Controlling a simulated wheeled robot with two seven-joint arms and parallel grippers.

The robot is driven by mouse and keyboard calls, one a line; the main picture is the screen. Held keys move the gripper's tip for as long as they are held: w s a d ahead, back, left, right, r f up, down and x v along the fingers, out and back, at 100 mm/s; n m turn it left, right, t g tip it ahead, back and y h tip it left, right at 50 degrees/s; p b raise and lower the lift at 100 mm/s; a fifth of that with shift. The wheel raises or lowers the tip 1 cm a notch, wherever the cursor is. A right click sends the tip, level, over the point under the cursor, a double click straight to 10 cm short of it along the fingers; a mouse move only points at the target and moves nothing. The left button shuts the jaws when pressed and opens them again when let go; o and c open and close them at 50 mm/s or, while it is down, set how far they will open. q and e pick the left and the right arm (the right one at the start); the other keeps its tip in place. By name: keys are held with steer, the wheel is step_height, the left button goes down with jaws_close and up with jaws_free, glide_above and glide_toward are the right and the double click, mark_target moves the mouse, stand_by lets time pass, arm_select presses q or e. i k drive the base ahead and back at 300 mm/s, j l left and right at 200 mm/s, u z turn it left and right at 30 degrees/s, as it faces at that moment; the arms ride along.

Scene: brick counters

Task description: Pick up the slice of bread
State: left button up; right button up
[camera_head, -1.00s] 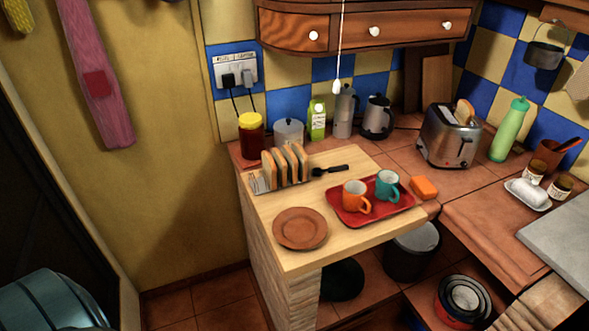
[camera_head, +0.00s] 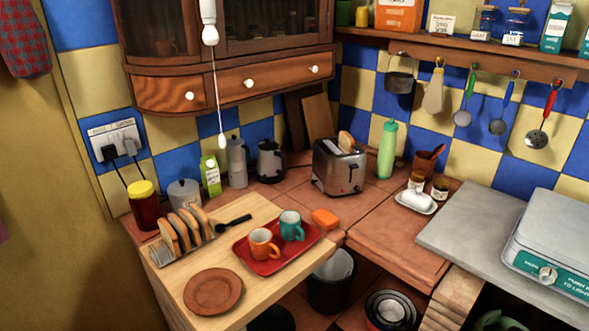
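Several slices of bread (camera_head: 184,230) stand upright in a toast rack (camera_head: 183,252) on the wooden board at the left of the counter. Another slice of bread (camera_head: 346,140) sticks up out of the slot of the silver toaster (camera_head: 339,168), which stands on the tiled counter near the corner. Neither of my grippers shows in the head view.
A brown plate (camera_head: 213,291) and a red tray (camera_head: 272,262) with an orange mug (camera_head: 263,244) and a teal mug (camera_head: 291,226) are on the board. A jar (camera_head: 146,207), a carton (camera_head: 210,176) and kettle (camera_head: 270,161) stand behind. A green bottle (camera_head: 387,150) stands right of the toaster.

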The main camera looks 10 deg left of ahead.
mark_target(345, 139)
steer(key=i+l, duration=0.35)
steer(key=i, duration=0.15)
steer(key=i+l, duration=0.4)
steer(key=i+u, duration=0.1)
steer(key=u, duration=1.55)
